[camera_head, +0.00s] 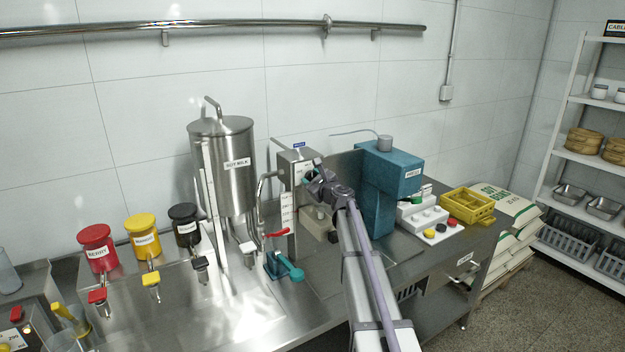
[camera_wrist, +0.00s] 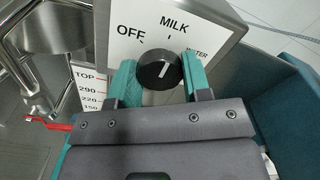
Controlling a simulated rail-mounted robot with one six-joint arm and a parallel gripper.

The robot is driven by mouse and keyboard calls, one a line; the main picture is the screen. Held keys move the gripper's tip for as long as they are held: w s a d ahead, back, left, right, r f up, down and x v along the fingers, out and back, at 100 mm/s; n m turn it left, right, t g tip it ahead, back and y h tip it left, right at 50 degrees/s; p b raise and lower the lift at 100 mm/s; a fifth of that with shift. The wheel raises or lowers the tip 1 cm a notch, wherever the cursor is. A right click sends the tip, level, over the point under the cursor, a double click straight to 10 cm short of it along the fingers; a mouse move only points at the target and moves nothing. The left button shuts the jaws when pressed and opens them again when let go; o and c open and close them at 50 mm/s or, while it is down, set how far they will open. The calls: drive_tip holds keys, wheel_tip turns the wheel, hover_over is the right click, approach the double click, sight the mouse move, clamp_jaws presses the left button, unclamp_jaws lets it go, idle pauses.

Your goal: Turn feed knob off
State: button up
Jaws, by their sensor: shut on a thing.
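The feed knob (camera_wrist: 159,70) is a round black dial with a short white line, on the white front panel (camera_wrist: 205,22) of a metal box. In the wrist view OFF is printed to its left, MILK above and WATER to its right. The white line stands nearly upright, roughly toward the MILK mark. My gripper (camera_wrist: 155,76) has its teal fingers on both sides of the knob, shut on it. In the head view my gripper (camera_head: 316,178) is at the front of the box (camera_head: 297,158), and the arm hides the knob.
A steel soy milk tank (camera_head: 222,165) stands left of the box, with a red-handled lever (camera_head: 276,234) below. A teal press machine (camera_head: 388,185) stands close on the right. Red, yellow and black dispensers (camera_head: 144,236) line the left counter. A yellow crate (camera_head: 467,205) sits at the right end.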

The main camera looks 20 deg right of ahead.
drive_tip(key=shift+n, duration=0.4)
drive_tip(key=shift+c, duration=0.3)
drive_tip(key=n, duration=1.1)
drive_tip(key=shift+r, duration=0.1)
drive_tip(key=shift+n, duration=0.3)
drive_tip(key=o, duration=0.9)
drive_tip(key=shift+s, duration=0.1)
drive_tip(key=s, duration=0.3)
drive_tip(key=s+d, duration=0.1)
drive_tip(key=s, duration=0.6)
drive_tip(key=shift+s+d, duration=0.25)
